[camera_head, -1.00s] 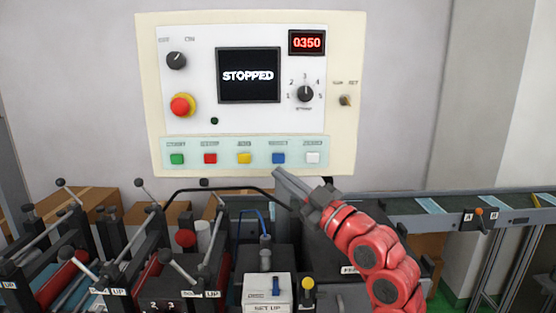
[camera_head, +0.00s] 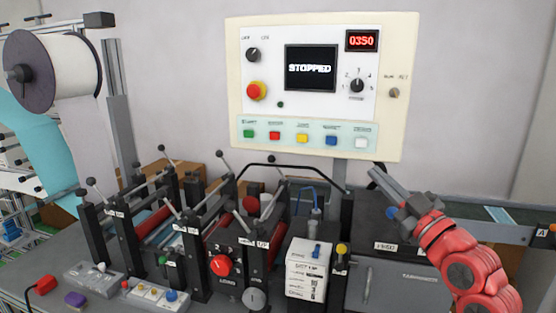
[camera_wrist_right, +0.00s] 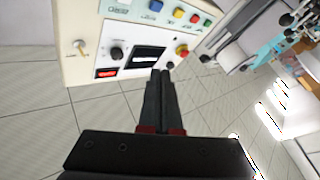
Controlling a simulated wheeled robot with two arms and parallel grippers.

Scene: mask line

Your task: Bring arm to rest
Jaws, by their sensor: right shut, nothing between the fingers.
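My right gripper (camera_head: 382,177) is at the end of my red right arm, which comes in from the lower right in the head view. It is in the air just below the lower right of the control panel (camera_head: 412,120), apart from its buttons. In the right wrist view its two fingers (camera_wrist_right: 162,73) are together with nothing between them. The panel also shows there (camera_wrist_right: 75,45), tilted. Its screen (camera_head: 311,68) reads STOPPED and its red display (camera_head: 361,41) reads 0350. My left gripper is not in view.
Below the panel stands a machine with rollers and levers (camera_head: 220,225). A white box (camera_head: 308,268) and a dark cabinet (camera_head: 400,285) are to its right. A conveyor (camera_head: 500,232) runs behind my arm. A large white roll (camera_head: 60,70) hangs at left.

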